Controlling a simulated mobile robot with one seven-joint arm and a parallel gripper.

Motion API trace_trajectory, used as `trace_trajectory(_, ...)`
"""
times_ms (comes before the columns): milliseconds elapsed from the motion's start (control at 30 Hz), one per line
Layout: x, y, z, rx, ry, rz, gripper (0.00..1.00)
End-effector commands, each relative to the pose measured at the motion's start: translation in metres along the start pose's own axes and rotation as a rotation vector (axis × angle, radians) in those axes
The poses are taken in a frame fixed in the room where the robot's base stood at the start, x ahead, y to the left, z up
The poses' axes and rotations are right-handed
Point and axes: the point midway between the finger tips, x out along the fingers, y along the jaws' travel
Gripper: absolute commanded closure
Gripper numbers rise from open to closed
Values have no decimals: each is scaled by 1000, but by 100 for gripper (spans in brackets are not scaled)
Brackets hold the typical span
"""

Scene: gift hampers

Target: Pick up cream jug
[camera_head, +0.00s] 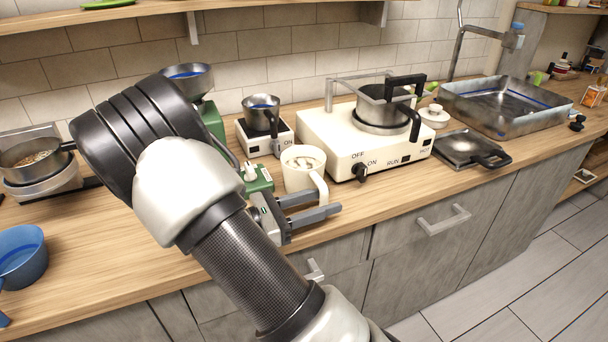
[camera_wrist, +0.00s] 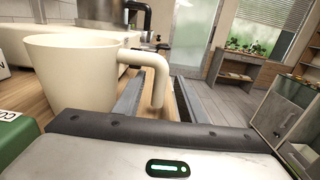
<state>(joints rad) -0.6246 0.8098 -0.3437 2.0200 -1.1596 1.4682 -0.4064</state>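The cream jug (camera_head: 298,178) stands upright on the wooden counter in front of the white hot plate, its handle toward the front right. In the wrist view the jug (camera_wrist: 75,75) fills the left side, and its handle hangs down in the middle. My gripper (camera_head: 326,203) is open beside the handle at the counter's front edge. In the wrist view my gripper (camera_wrist: 156,95) has one finger on each side of the lower handle, with a gap showing at least on the right. Whether a finger touches the handle I cannot tell.
The white hot plate (camera_head: 345,139) with a steel pot (camera_head: 380,106) stands close behind the jug. A green device (camera_head: 259,180) is just left of it. A small scale with a steel jug (camera_head: 259,112) is behind. A square pan (camera_head: 463,148) lies at the right.

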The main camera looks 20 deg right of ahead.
Motion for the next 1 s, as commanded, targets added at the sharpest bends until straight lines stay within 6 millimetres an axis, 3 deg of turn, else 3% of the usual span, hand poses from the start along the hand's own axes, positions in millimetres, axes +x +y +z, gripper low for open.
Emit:
trace_trajectory(300, 44, 0, 2, 0, 0, -3, 63)
trace_trajectory(533, 45, 0, 2, 0, 0, -1, 63)
trace_trajectory(767, 45, 0, 2, 0, 0, -1, 100)
trace_trajectory(1000, 45, 0, 3, 2, -1, -2, 100)
